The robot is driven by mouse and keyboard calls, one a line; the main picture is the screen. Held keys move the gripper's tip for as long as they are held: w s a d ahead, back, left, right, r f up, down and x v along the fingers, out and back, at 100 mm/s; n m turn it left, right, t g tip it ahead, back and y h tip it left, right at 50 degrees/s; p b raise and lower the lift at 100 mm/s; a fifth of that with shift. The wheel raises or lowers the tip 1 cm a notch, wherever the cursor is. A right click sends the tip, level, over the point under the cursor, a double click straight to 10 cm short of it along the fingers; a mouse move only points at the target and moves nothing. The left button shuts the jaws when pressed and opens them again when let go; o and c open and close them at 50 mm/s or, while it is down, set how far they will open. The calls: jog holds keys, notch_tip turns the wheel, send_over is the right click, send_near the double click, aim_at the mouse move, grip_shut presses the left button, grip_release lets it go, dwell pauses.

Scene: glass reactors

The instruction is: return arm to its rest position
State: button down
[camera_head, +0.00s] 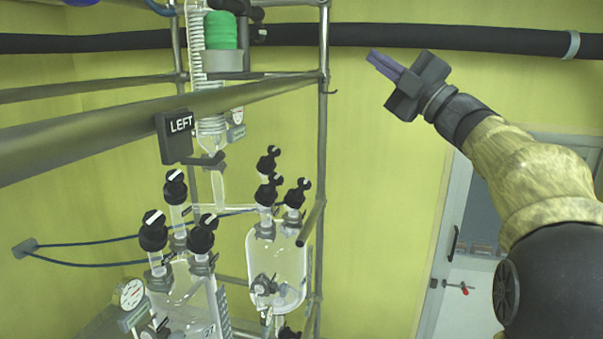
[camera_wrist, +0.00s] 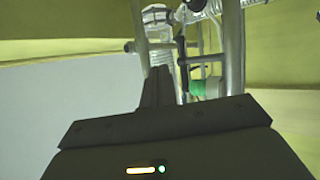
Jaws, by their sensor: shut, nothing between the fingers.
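My gripper (camera_head: 372,54) is raised at the upper right of the head view, at the end of my arm, which reaches in from the right edge. Its purple-grey fingers lie together, shut and empty, and point up and left. They are in front of the yellow wall and touch nothing. In the wrist view my gripper's dark fingers (camera_wrist: 157,72) point toward the metal frame and glassware, with a gap between.
A metal frame (camera_head: 322,150) with a "LEFT" sign (camera_head: 177,137) holds glass reactors (camera_head: 278,260) with black caps at the left. A green-banded part (camera_head: 221,30) sits high on it. A black pipe (camera_head: 480,39) crosses the wall behind my gripper. A door (camera_head: 455,220) is at the right.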

jog(key=w+d+f+m+t+h+b, duration=0.1)
jog(key=w+d+f+m+t+h, duration=0.15)
jog(key=f+m+h, duration=0.5)
jog(key=w+d+f+m+t+h+b, duration=0.1)
jog(key=w+d+f+m+t+h, duration=0.1)
jog(key=w+f+m+h, duration=0.4)
jog(key=s+d+f+m+g+h, duration=0.1)
jog(key=s+f+m+g+h, duration=0.2)
jog(key=f, duration=0.8)
jog(key=s+f+m+g+h, duration=0.1)
jog(key=s+f+m+g, duration=0.3)
jog(key=f, duration=0.8)
jog(key=s+a+f+m+g+b, duration=0.1)
jog(key=s+f+g, duration=0.4)
jog(key=s+f, duration=0.7)
jog(key=s+a+f+m+g+b, duration=0.1)
jog(key=s+a+f+m+g, duration=0.2)
jog(key=s+f, duration=0.9)
jog(key=m+g, duration=0.1)
jog(key=g, duration=0.2)
jog(key=shift+a+f, duration=0.2)
jog(key=shift+f, duration=0.05)
jog(key=shift+s+d, duration=0.1)
